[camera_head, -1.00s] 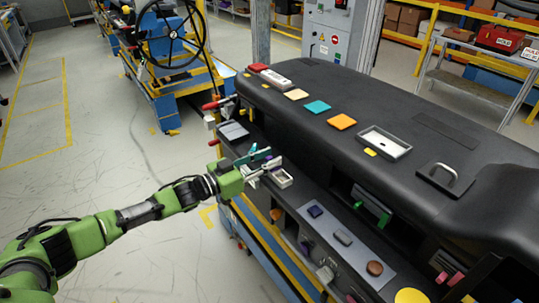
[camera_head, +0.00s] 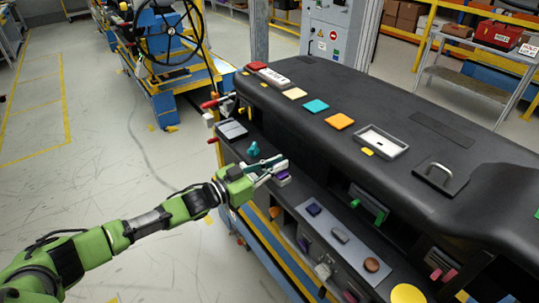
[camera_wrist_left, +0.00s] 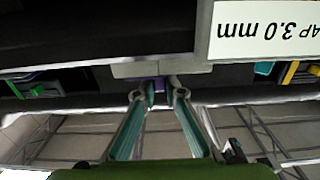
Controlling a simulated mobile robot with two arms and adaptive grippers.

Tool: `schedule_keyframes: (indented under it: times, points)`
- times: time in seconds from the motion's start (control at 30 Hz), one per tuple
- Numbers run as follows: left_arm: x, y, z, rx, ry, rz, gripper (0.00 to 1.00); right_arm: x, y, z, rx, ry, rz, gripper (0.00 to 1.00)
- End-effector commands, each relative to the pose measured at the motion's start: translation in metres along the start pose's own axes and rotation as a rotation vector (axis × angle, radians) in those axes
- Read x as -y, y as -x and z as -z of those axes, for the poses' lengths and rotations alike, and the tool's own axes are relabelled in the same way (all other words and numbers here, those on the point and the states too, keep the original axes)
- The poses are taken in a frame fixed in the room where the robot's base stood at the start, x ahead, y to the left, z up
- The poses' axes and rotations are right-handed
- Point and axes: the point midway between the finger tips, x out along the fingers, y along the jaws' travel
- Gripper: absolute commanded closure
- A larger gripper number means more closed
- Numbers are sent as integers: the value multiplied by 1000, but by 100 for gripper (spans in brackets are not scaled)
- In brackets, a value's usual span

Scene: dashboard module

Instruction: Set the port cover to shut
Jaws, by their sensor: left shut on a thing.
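The port cover is a small pale piece with a purple tab (camera_head: 283,177) on the dashboard's lower ledge. My left gripper (camera_head: 279,167) reaches it from the left and partly hides it. In the left wrist view, the gripper's fingertips (camera_wrist_left: 161,92) are closed around the purple tab (camera_wrist_left: 156,84), just below a pale grey panel (camera_wrist_left: 160,69). The cover looks lowered over its port, but the gripper blocks the view, so I cannot tell whether it is fully shut. My right gripper is not in view.
A teal knob (camera_head: 253,150) and a grey flat panel (camera_head: 232,130) sit left of the gripper on the ledge. A grey control strip (camera_head: 335,240) with several buttons lies to the right. The black dashboard top (camera_head: 400,120) overhangs the ledge.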

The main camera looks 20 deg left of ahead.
Motion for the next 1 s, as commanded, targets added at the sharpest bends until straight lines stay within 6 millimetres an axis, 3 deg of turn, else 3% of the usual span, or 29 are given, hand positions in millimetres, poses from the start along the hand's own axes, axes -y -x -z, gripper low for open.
schedule_keyframes:
  times: [0.37,0.4,0.47,0.83,1.0]
  points:
    - [-8,1,1,1,-2,3,100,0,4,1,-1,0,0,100]
    - [-8,1,1,1,-2,3,87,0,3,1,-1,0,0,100]
    - [-8,1,1,0,-2,3,72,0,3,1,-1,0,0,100]
    - [-8,3,0,1,-2,4,72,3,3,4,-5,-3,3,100]
    - [-8,23,-1,4,-1,4,72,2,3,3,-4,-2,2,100]
